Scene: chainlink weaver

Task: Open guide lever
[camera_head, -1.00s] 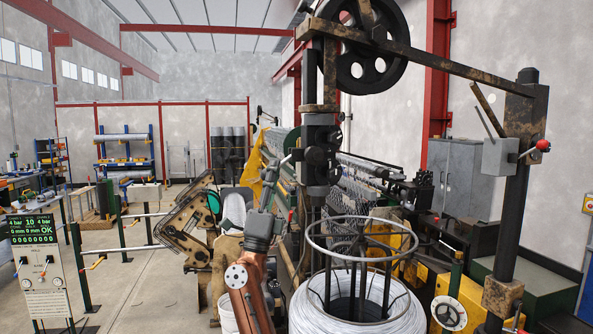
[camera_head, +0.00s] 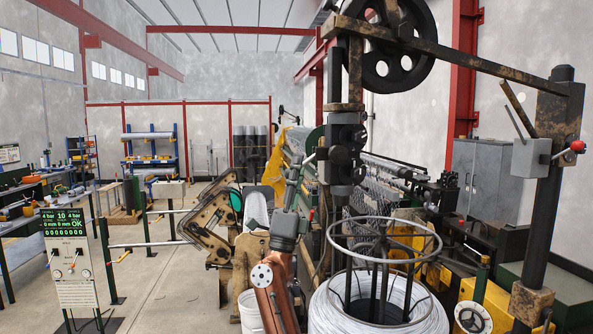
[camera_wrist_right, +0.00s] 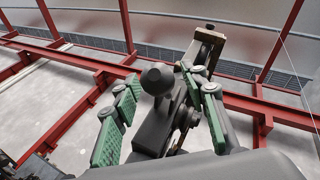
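The guide lever (camera_head: 309,158) is a short lever sticking out to the left of the dark guide block (camera_head: 344,150), above the wire coil. My right gripper (camera_head: 294,174) is just below and left of it, reaching up from the bottom of the head view. In the right wrist view, a dark rounded knob (camera_wrist_right: 157,78), apparently the lever's end, shows between the green-padded fingers of my right gripper (camera_wrist_right: 160,108). The fingers are spread, with a gap visible on the left. Contact on the right is unclear. My left gripper is not in view.
A wire coil (camera_head: 330,310) with a metal ring (camera_head: 428,255) above it stands right of my right arm. A black pulley wheel (camera_head: 432,45) hangs above the guide block. A control panel (camera_head: 70,262) stands at the left. Open floor (camera_head: 165,285) lies between.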

